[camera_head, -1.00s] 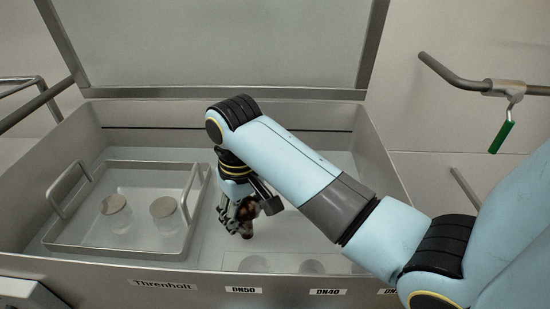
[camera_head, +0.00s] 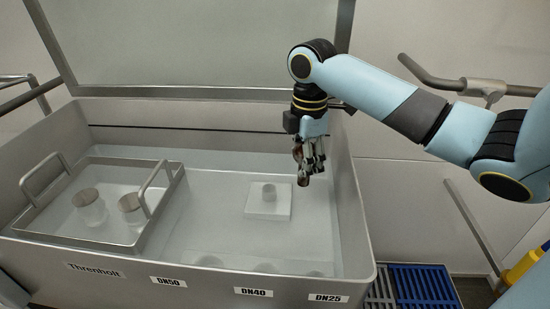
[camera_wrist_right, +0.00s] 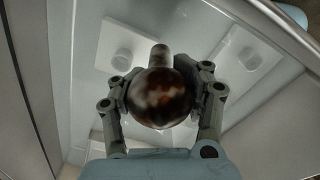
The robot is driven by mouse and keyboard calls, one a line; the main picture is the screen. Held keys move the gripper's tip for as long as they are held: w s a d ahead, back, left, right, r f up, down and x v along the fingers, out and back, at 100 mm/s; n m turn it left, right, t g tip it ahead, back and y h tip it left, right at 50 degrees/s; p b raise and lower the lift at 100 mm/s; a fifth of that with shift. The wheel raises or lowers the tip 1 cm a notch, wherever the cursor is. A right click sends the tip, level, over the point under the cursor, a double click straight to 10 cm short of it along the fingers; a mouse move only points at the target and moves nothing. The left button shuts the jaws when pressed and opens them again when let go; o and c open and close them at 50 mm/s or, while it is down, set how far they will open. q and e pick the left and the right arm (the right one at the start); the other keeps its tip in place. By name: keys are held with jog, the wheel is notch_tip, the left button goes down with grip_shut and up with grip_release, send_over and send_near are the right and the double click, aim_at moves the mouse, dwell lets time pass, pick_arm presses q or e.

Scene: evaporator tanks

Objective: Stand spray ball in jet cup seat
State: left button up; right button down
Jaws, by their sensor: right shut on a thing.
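The spray ball (camera_wrist_right: 162,92) is a dark brown, blotchy metal ball with a short stub. My right gripper (camera_wrist_right: 163,100) is shut around it, one finger on each side. In the head view my right gripper (camera_head: 310,172) holds the ball (camera_head: 301,157) pointing down, above the right part of the basin. A white square block with a short round cup (camera_head: 268,193), which looks like the jet cup seat, stands on the basin floor left of the gripper, apart from the ball. The wrist view shows two pale plates with round pieces; which is the seat is unclear. My left gripper is out of view.
A blue crate (camera_head: 425,287) is outside at the right.

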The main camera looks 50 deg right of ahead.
jog(key=shift+w+a+f+b, duration=0.25)
jog(key=shift+w+f+b, duration=0.3)
jog(key=shift+w+f, duration=1.1)
jog(key=shift+w+a+f+b, duration=0.2)
jog(key=shift+w+f+b, duration=0.3)
jog(key=shift+w+f, duration=1.15)
jog(key=shift+w+a+f+b, duration=0.25)
jog(key=shift+w+f+b, duration=0.3)
jog(key=shift+w+f, duration=1.05)
jog(key=shift+s+f, duration=0.1)
jog(key=shift+f, duration=0.05)
jog(key=c, duration=0.6)
grip_release()
jog(key=shift+o, duration=0.2)
notch_tip(320, 180, up, 12)
jog(key=p, duration=0.2)
